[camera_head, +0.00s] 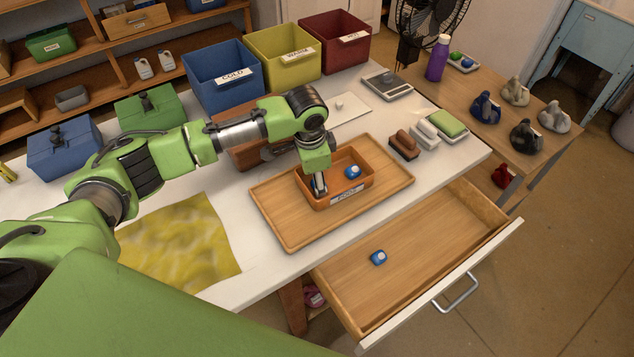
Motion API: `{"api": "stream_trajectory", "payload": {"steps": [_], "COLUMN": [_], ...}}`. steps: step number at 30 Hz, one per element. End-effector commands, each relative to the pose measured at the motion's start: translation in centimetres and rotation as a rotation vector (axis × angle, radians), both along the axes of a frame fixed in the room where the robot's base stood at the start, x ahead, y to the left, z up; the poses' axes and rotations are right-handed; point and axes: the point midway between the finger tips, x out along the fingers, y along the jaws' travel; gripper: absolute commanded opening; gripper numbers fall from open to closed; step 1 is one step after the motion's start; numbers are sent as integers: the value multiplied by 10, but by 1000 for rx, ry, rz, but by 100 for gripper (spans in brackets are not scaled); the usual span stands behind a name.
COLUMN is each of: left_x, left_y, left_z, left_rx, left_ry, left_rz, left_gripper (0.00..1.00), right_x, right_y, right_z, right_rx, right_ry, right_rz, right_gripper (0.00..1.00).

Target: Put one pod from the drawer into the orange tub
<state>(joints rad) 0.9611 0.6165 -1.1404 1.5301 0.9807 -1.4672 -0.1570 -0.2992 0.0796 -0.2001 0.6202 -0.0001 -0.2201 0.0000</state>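The orange tub (350,193) stands on a wooden tray (277,213) on the white counter, with a label on its front. A blue and white pod (353,171) lies in the tub's right part. My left gripper (319,190) points down into the tub's left part. A bit of blue shows beside its fingers, but whether they hold a pod is hidden. The drawer (424,246) is pulled open below the counter, with one blue and white pod (378,257) lying on its floor. My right gripper is not in view.
A yellow cloth (182,245) lies left of the tray. Brushes (404,145) and a green sponge (447,123) sit to its right. Blue (222,77), yellow (283,54) and red (333,38) bins stand behind. The rest of the drawer is empty.

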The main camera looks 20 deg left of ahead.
Motion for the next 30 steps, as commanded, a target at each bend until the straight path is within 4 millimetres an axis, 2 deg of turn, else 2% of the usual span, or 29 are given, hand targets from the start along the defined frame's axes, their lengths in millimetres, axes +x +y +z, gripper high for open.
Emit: {"api": "stream_trajectory", "payload": {"steps": [3,9,15,20,30], "left_x": [-2,-9,-13,-15,-15], "left_y": [1,1,2,2,2], "left_z": [28,72,99,107,107], "left_rx": [-3,-2,-3,-2,-2], "left_ry": [-8,-9,-8,-7,-7], "left_rz": [0,1,2,2,2], "left_gripper": [47,47,47,47,47], "right_x": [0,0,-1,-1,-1], "right_y": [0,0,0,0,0], "right_z": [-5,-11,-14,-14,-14], "right_rx": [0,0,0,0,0], "right_ry": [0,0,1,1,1], "right_rz": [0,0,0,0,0], "right_gripper": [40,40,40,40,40]}}
